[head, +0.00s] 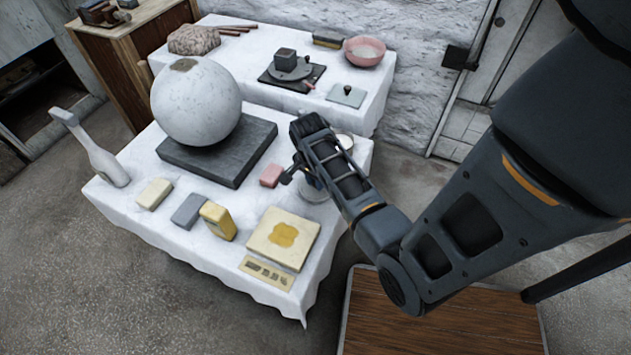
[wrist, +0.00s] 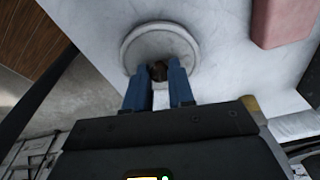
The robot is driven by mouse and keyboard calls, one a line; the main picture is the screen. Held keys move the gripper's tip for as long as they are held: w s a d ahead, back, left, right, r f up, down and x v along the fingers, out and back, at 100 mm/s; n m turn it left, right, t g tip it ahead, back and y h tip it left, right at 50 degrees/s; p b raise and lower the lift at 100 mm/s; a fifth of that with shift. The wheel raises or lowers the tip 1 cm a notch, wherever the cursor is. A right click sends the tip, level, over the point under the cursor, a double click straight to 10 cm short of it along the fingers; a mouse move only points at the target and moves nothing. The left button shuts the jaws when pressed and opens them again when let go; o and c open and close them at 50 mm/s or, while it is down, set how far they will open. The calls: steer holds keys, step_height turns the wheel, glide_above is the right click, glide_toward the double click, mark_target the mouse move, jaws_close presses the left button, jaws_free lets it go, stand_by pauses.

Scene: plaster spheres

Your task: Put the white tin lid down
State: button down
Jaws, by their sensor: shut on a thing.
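The white tin lid (wrist: 160,44) is a pale round disc with a raised rim and a small dark knob in its middle. My gripper (wrist: 159,74) is shut on the knob, with one blue finger on each side. In the head view my gripper (head: 311,184) is over the right part of the white-covered front table (head: 115,205), and part of the lid (head: 316,195) shows under it. My arm hides the rest. I cannot tell whether the lid touches the cloth.
A pink block (head: 270,175) lies just left of my gripper; it also shows in the wrist view (wrist: 282,22). A cream slab with a yellow patch (head: 283,238) is nearer the front. A large plaster sphere (head: 196,101) stands on a dark slab (head: 220,150). Bare cloth lies around the lid.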

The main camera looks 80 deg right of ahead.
steer(key=shift+f, duration=0.4)
steer(key=c, duration=1)
jaws_free()
steer(key=shift+f, duration=0.1)
steer(key=shift+o, duration=0.2)
